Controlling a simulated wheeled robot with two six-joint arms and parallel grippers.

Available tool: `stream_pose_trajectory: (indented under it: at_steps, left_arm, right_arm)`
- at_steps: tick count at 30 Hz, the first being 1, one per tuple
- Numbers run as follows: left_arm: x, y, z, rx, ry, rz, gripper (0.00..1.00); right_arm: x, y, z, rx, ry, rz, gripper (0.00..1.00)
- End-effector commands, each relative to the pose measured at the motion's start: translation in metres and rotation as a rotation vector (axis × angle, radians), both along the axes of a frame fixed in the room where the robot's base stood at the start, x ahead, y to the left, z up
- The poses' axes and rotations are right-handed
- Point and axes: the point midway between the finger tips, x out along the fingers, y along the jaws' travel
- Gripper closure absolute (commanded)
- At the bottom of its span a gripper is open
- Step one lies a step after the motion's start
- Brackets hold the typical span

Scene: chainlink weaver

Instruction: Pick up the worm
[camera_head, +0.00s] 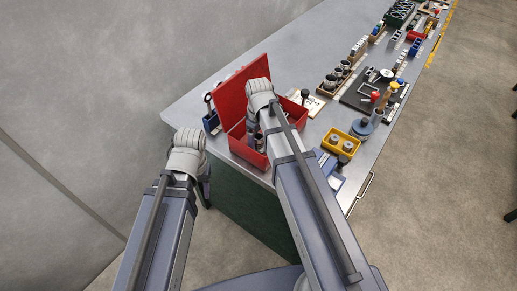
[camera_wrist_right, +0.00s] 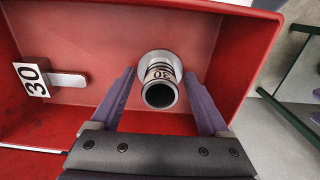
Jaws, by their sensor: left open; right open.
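My right gripper (camera_wrist_right: 159,76) is open, with one finger on each side of the cylinder and visible gaps. In the head view the right arm reaches into the red box (camera_head: 241,151) and hides part of its inside. My left gripper (camera_head: 204,187) is beside the table's near left corner, away from the box, with its fingers partly hidden.
A small metal part (camera_wrist_right: 66,80) with a "30" tag (camera_wrist_right: 31,80) lies in the box to the left. The box's raised lid (camera_head: 235,95) stands behind the right gripper. A yellow bin (camera_head: 341,146) sits to the right. The table's left back area is clear.

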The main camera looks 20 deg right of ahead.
Motion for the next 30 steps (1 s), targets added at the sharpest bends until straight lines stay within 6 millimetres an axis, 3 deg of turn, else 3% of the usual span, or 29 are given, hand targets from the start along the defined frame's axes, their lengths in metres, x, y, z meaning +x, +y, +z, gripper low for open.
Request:
stream_pose_trajectory:
  at_steps: [8, 27, 30]
  left_arm:
    - [0.0000, 0.0000, -0.0029, 0.000, 0.000, 0.000, 0.50]
    - [0.0000, 0.0000, -0.0030, 0.000, 0.000, 0.000, 0.50]
    - [0.0000, 0.0000, -0.0030, 0.000, 0.000, 0.000, 0.50]
  right_arm:
    - [0.0000, 0.0001, -0.0030, 0.000, 0.000, 0.000, 0.21]
    - [0.0000, 0.0001, -0.0030, 0.000, 0.000, 0.000, 0.93]
    - [-0.0001, 0.0001, -0.0030, 0.000, 0.000, 0.000, 1.00]
